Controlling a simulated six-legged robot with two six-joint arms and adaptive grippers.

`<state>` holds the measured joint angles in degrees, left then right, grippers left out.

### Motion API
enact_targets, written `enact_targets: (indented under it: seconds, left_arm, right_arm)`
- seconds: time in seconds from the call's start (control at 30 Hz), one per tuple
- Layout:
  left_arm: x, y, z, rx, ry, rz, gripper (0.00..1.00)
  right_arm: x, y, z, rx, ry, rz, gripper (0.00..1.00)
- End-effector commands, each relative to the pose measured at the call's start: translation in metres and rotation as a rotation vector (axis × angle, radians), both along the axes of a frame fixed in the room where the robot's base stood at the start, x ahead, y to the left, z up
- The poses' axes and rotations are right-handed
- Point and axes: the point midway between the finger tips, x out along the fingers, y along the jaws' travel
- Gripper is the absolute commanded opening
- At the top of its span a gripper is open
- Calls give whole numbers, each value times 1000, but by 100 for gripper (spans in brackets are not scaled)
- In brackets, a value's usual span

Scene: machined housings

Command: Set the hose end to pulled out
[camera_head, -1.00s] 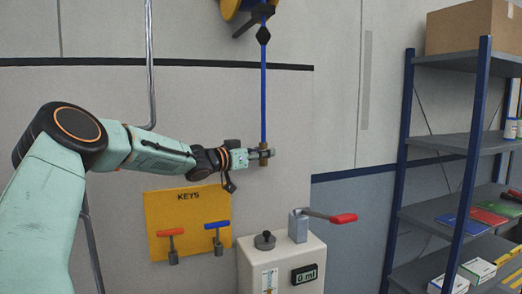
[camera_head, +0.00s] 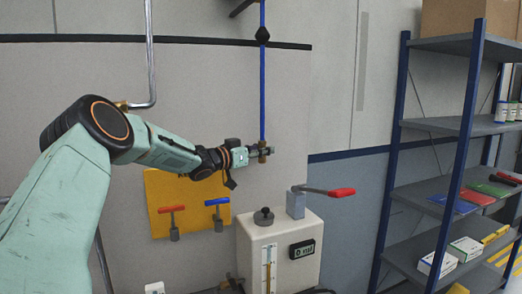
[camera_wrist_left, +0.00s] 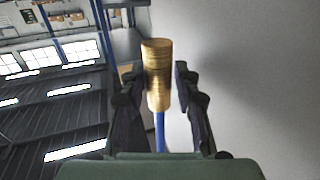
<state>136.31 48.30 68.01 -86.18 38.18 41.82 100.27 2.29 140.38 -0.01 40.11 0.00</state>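The hose end (camera_head: 262,151) is a brass fitting at the bottom of a blue hose (camera_head: 263,95), which hangs straight down in front of the wall panel. A black stop (camera_head: 262,34) sits on the hose higher up. The reel's body is out of the picture above. My right gripper is not in view.
Below are a yellow key board (camera_head: 190,228) with red and blue T-handles, and a pale box (camera_head: 280,252) with a black knob, a display and a red-handled lever (camera_head: 325,191). A metal pipe (camera_head: 149,50) runs at the left. A loaded shelf (camera_head: 435,125) stands right.

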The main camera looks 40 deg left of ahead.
Motion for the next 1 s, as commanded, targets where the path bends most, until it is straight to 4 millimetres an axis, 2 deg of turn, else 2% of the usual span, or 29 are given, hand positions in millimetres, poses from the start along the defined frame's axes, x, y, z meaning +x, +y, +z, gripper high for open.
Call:
enact_targets:
  seconds: [0.03,0.13,0.53,1.0]
  left_arm:
    - [-1,0,0,0,0,0,38]
    - [-1,0,0,0,0,0,46]
    - [-8,2,0,-3,-1,1,46]
    - [-59,10,1,-6,-3,1,46]
  right_arm:
    - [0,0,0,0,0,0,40]
    - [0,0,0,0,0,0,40]
    - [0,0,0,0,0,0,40]
    - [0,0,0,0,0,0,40]
